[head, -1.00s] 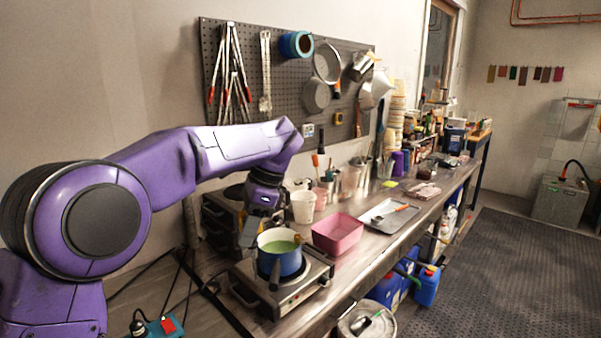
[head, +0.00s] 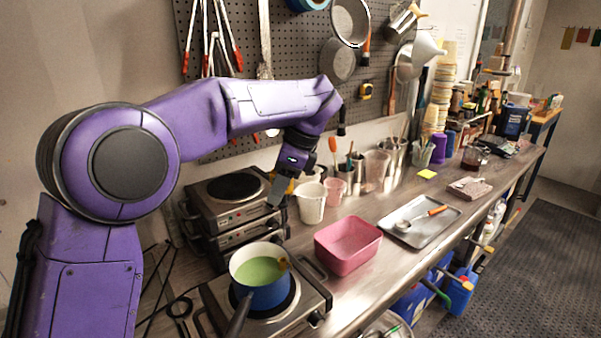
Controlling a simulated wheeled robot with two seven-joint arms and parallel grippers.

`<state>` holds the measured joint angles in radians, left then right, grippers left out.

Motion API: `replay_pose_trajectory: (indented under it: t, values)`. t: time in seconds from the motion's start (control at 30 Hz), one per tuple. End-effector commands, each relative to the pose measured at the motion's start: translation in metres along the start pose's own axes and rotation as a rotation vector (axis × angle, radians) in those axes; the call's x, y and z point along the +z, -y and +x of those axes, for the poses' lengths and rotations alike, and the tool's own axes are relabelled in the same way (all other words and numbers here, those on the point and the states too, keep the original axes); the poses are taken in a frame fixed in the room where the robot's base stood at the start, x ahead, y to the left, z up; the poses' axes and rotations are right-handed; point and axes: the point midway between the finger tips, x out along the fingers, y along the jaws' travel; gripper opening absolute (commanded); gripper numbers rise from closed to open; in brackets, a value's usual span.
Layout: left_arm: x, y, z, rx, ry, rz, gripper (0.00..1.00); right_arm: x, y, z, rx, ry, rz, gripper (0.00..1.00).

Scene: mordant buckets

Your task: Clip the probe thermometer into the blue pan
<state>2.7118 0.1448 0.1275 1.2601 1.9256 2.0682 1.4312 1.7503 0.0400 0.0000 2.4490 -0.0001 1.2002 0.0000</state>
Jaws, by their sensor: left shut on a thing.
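The blue pan (head: 268,296) stands on the front hotplate, with a white inside, green liquid (head: 262,270) in it and a dark handle towards me. A small orange-brown thing (head: 283,264) sits at its right rim; I cannot tell what it is. My left gripper (head: 278,197) is above and behind the pan, apart from it, just left of a white cup. It is shut on a small yellowish thing (head: 291,186), seemingly the probe thermometer, mostly hidden by the fingers. My right gripper is not in view.
The hotplate (head: 305,312) carries the pan; stacked hotplates (head: 205,208) stand behind. A pink tub (head: 348,246) is to the right, then a metal tray (head: 441,226) with an orange-handled ladle. The white cup (head: 312,203) is close to my gripper. Bare bench lies between tub and tray.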

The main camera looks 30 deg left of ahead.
Motion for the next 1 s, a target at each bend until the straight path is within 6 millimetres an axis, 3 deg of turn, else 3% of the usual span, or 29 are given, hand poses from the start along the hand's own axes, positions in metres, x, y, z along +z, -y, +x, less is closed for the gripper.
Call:
replay_pose_trajectory:
  t: [0.33, 0.63, 1.0]
  values:
    - [0.002, -0.020, 0.010, -0.020, -0.010, 0.001, 0.00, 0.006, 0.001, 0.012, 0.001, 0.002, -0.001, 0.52]
    - [-0.018, -0.002, 0.039, -0.004, -0.002, 0.004, 0.00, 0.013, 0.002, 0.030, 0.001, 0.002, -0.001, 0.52]
    - [-0.020, 0.001, 0.041, -0.002, -0.001, 0.003, 0.00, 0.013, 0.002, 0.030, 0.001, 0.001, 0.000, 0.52]
